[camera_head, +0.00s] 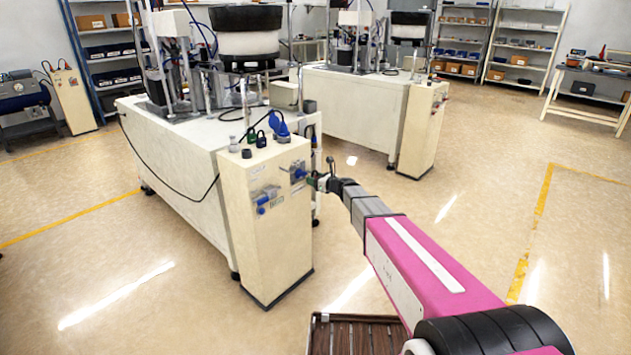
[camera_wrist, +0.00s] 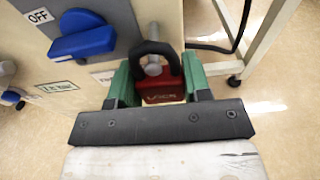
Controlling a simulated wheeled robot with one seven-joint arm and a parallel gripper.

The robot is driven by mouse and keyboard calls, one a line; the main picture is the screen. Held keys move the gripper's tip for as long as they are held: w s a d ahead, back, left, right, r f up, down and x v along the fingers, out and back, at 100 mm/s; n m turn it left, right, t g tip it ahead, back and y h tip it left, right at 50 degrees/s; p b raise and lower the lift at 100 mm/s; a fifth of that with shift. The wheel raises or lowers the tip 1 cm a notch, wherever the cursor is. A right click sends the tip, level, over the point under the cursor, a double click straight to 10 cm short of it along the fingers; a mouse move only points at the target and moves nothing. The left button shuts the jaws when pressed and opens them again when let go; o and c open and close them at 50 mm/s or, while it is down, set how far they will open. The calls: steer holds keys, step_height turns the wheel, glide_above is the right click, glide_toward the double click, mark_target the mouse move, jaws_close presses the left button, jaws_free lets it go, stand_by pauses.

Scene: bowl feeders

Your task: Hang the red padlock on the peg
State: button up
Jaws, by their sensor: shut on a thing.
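The red padlock (camera_wrist: 162,92) has a dark shackle (camera_wrist: 170,47) and sits between the green fingers of my gripper (camera_wrist: 160,84) in the wrist view. The gripper is shut on its body. A metal peg (camera_wrist: 153,67) with a rounded end shows inside the shackle's opening, and part of its rod shows beyond the shackle. The shackle appears to be around the peg; I cannot tell whether it rests on it. In the head view my gripper (camera_head: 323,182) is at the right side of the cream cabinet (camera_head: 262,235), where padlock and peg are too small to make out.
A blue switch knob (camera_wrist: 82,42) with an OFF label (camera_wrist: 39,16) is left of the gripper. Small dark padlocks (camera_head: 261,139) and a blue item (camera_head: 279,127) stand on the cabinet top. A white machine base (camera_head: 185,155) is behind. The floor to the right is clear.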

steer(key=shift+w+a, duration=0.4)
steer(key=shift+a, duration=0.1)
stand_by(0.7)
steer(key=shift+f, duration=0.3)
stand_by(0.5)
steer(key=o, duration=1.3)
steer(key=shift+o, duration=0.2)
steer(key=v, duration=0.7)
